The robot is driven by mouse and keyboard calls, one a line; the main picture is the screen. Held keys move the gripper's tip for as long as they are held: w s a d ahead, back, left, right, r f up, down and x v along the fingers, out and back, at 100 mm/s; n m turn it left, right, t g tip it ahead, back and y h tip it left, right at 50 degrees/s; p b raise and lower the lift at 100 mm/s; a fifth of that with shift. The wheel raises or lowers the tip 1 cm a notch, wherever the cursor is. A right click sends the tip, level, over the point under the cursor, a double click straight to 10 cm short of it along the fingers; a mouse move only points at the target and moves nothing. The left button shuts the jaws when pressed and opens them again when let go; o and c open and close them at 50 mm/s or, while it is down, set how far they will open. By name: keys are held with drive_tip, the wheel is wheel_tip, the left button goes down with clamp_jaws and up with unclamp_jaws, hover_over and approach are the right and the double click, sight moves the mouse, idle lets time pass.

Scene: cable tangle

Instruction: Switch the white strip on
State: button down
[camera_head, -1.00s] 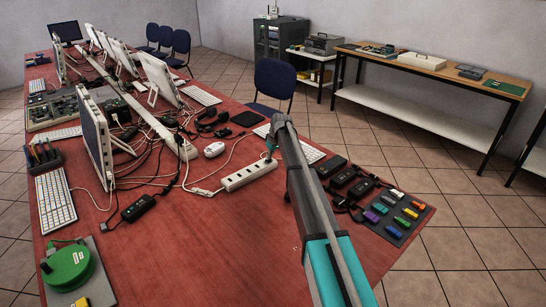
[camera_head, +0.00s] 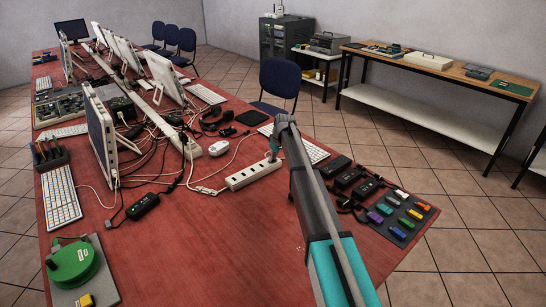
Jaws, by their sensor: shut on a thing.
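The white strip (camera_head: 240,181) is a power strip with a row of dark sockets. It lies flat on the red table, right of the middle, with a white cable leaving its left end. My gripper (camera_head: 273,157) is at the strip's far right end, small and partly hidden by my own arm. Its jaws are closed at that end, and the strip is the only thing seen at the tips. The switch itself is too small to make out, so I cannot tell whether it is on.
A white mouse (camera_head: 219,148) and a tangle of dark and white cables lie to the left. Black adapters (camera_head: 350,178) and a grey tray of coloured pieces (camera_head: 383,228) lie right of my arm. The front middle of the red table (camera_head: 200,250) is clear.

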drive_tip(key=shift+w+a+r, duration=0.1)
drive_tip(key=shift+a, duration=0.25)
drive_tip(key=shift+w+p, duration=0.1)
drive_tip(key=shift+p, duration=0.3)
drive_tip(key=p+v, duration=0.4)
drive_tip(key=shift+w+a+r, duration=0.1)
drive_tip(key=shift+w+r, duration=0.1)
drive_tip(key=p+v, duration=0.9)
drive_tip(key=shift+d+r, duration=0.25)
drive_tip(key=shift+d, duration=0.15)
drive_tip(key=shift+a, duration=0.15)
drive_tip(key=shift+s+a+r+t+h+p, duration=0.2)
drive_tip(key=shift+a+t+h+p, duration=0.15)
drive_tip(key=shift+a+h, duration=0.25)
drive_tip(key=shift+w+f, duration=0.1)
idle(0.4)
